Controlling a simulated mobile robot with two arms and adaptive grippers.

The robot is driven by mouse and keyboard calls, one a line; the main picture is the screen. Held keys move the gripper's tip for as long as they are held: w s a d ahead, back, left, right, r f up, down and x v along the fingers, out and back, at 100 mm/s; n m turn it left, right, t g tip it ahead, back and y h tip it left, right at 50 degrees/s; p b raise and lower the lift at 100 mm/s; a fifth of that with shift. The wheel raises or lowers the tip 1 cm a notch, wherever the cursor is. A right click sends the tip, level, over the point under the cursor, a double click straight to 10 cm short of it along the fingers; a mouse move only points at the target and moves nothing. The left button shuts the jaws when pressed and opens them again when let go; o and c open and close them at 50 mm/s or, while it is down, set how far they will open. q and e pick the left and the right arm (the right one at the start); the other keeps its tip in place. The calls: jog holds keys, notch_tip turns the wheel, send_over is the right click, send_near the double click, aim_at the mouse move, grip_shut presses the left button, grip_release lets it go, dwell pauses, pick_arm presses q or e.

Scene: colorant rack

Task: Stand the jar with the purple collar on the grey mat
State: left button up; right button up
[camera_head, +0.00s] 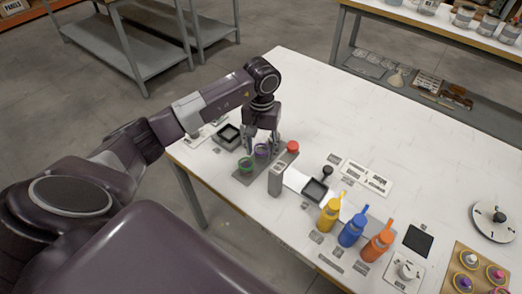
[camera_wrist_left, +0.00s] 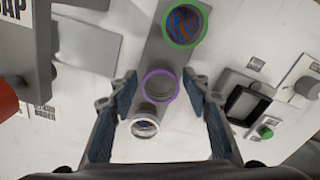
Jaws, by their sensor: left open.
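The jar with the purple collar (camera_head: 262,151) stands in a grey rack (camera_head: 241,179), in line with a green-collared jar (camera_head: 246,164). My left gripper (camera_head: 263,144) is over the rack, pointing down. In the left wrist view its open fingers lie either side of the purple collar (camera_wrist_left: 160,84), with gaps visible. A white-rimmed jar (camera_wrist_left: 145,126) sits beside the purple one, also between the fingers. A flat grey patch (camera_wrist_left: 88,38) lies left of the rack there; I cannot tell whether it is the mat. My right gripper is not in view.
A tall grey box (camera_head: 275,180) and a red-topped thing (camera_head: 292,147) stand close to the rack. The table's far part is clear.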

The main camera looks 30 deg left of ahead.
pick_arm(q)
notch_tip(320, 180, up, 11)
jog(key=b, duration=0.2)
jog(key=shift+r, duration=0.1)
